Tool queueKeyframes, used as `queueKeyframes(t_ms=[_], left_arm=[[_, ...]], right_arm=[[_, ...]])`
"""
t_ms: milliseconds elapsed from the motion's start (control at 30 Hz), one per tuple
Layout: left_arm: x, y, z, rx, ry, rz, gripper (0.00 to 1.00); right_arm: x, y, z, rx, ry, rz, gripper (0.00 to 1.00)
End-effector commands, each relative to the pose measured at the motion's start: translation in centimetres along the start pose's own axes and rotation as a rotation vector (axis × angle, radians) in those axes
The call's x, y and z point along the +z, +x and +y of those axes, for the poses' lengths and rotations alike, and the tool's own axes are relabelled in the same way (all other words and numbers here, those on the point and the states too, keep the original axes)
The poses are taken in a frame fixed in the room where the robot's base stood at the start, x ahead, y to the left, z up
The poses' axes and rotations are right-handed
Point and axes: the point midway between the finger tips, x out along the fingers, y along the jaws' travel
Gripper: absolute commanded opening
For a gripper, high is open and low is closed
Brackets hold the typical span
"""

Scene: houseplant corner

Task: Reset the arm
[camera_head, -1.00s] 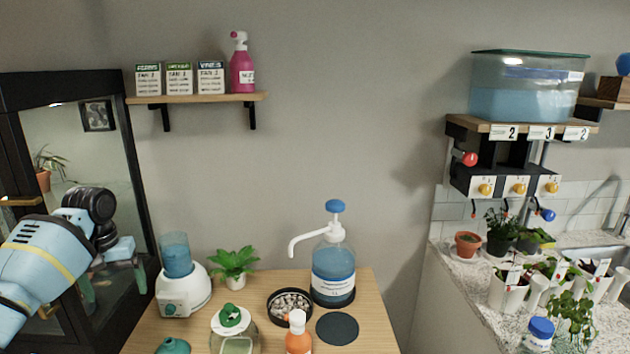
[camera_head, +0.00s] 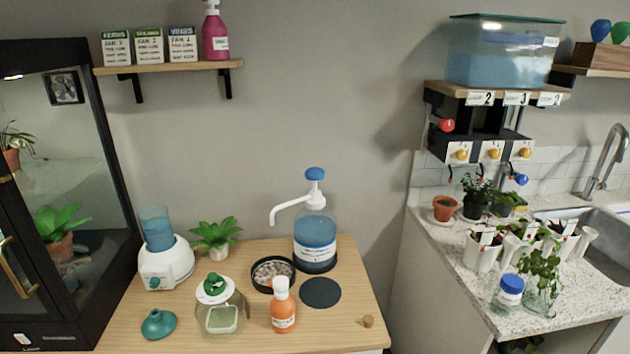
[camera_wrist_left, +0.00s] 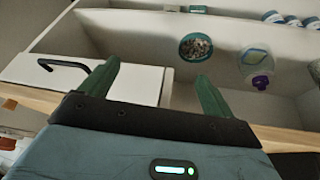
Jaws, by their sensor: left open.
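My left gripper (camera_wrist_left: 155,92) shows in the left wrist view, with its two green fingers spread apart and nothing between them. Beyond its fingers lie a white drawer front with a dark handle (camera_wrist_left: 66,65) and an open pale compartment. My left arm does not show in the head view now. My right gripper is in neither view.
The wooden table (camera_head: 240,335) holds a white humidifier (camera_head: 165,264), a pump bottle (camera_head: 315,240), an orange bottle (camera_head: 283,307) and a glass jar (camera_head: 222,316). A glass cabinet (camera_head: 75,180) stands left. A speckled counter (camera_head: 470,285) with pots stands right. The compartment holds a bowl of pebbles (camera_wrist_left: 195,47).

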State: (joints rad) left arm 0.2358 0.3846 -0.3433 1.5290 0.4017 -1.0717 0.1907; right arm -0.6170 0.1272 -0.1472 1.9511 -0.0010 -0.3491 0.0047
Motion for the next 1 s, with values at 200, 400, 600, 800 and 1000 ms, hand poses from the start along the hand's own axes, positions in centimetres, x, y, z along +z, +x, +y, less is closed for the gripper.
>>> queueKeyframes(t_ms=[200,400,600,800,1000], left_arm=[[8.0,0.1,4.6,0.048,0.035,0.135,0.89],[14.1,-2.4,7.2,0.045,0.055,0.264,0.89],[18.3,-6.0,8.2,0.008,0.077,0.366,0.89],[19.9,-8.0,8.4,-0.020,0.094,0.414,0.89],[20.1,-8.2,8.4,-0.023,0.097,0.419,0.89]], right_arm=[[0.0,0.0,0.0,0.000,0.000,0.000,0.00],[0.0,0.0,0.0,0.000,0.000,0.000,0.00],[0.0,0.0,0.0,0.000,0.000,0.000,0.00],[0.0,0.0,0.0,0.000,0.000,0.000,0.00],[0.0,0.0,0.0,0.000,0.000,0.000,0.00]])
